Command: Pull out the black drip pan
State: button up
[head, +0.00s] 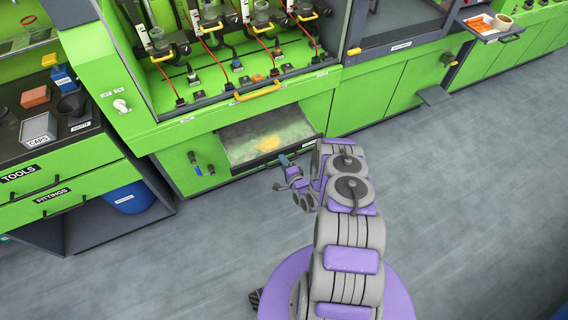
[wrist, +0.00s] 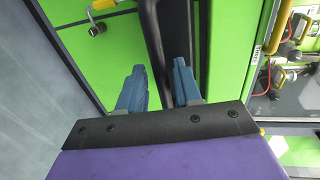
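The black drip pan (head: 240,152) sits in the low opening of the green bench, with a yellow patch inside it. Its dark front edge faces the floor side. My gripper (head: 281,159) is at the right part of this front edge. In the wrist view my gripper (wrist: 160,66) has its two blue fingers apart, and a black bar (wrist: 153,42), seemingly the pan's front edge, runs between them. I see no clear contact of the fingers with the bar. My arm and wrist hide part of the area to the right of the pan.
Valves with blue and dark handles (head: 195,164) are on the panel left of the pan. A yellow handle (head: 257,90) is on the bench edge above. A drawer cabinet (head: 66,195) stands at the left. The grey floor (head: 470,190) is clear at the right.

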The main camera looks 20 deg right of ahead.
jog(key=p+v, duration=0.3)
jog(key=v, duration=1.4)
jog(key=shift+s, duration=0.2)
jog(key=shift+f, duration=0.1)
